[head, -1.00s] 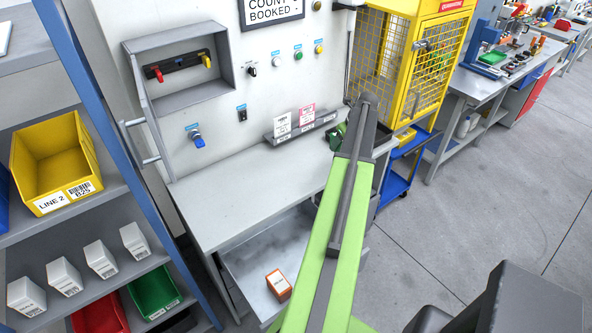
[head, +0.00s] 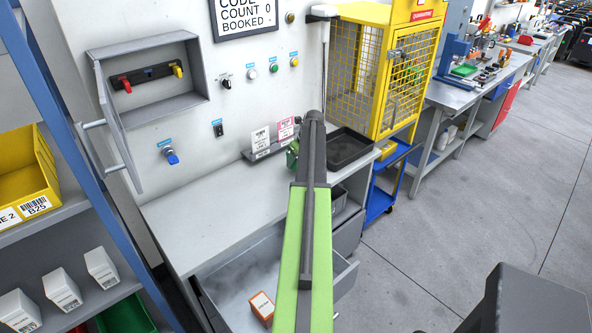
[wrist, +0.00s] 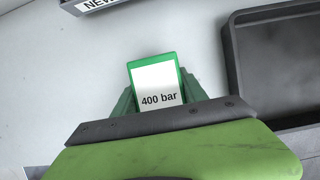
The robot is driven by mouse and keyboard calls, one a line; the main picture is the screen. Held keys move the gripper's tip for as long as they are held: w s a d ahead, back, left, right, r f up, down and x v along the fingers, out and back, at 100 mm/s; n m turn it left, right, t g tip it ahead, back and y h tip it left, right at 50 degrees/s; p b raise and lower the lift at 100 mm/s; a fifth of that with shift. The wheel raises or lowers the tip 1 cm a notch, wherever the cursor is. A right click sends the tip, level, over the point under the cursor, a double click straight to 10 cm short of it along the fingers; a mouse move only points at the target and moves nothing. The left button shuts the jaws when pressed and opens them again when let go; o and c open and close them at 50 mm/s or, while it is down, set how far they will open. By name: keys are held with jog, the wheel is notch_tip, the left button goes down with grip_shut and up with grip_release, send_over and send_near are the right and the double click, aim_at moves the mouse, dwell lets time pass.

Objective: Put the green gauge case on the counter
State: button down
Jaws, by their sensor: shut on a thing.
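The green gauge case (wrist: 154,82), with a white "400 bar" label, is in the middle of the wrist view. My gripper (wrist: 158,100) is shut on it, with the green fingers on either side. In the head view a small bit of green (head: 292,156) shows beside the end of my arm, and the arm hides most of the gripper there. The counter (head: 205,207) is the pale grey worktop along the panel. The case is over its right part, left of a black tray. I cannot tell whether the case touches the counter.
The black tray (head: 352,146) lies at the counter's right end. Label stands (head: 270,146) are at the back. Below, an open drawer (head: 232,277) holds an orange box (head: 262,306). A yellow cage (head: 375,75) stands to the right. The counter's left part is bare.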

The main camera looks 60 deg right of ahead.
notch_tip(320, 180, down, 3)
jog(key=shift+r+b, duration=0.15)
jog(key=shift+b, duration=0.45)
jog(key=shift+r, duration=0.25)
jog(key=shift+f, duration=0.15)
jog(key=c, duration=0.6)
grip_release()
jog(key=shift+s+r+p, duration=0.1)
jog(key=shift+r+p, duration=0.3)
jog(key=shift+p, duration=0.05)
jog(key=p+v, duration=1)
jog(key=v, duration=0.1)
jog(key=shift+a+r+p, duration=0.1)
jog(key=shift+r+p, duration=0.25)
jog(key=shift+p, duration=0.05)
jog(key=shift+s+f, duration=0.1)
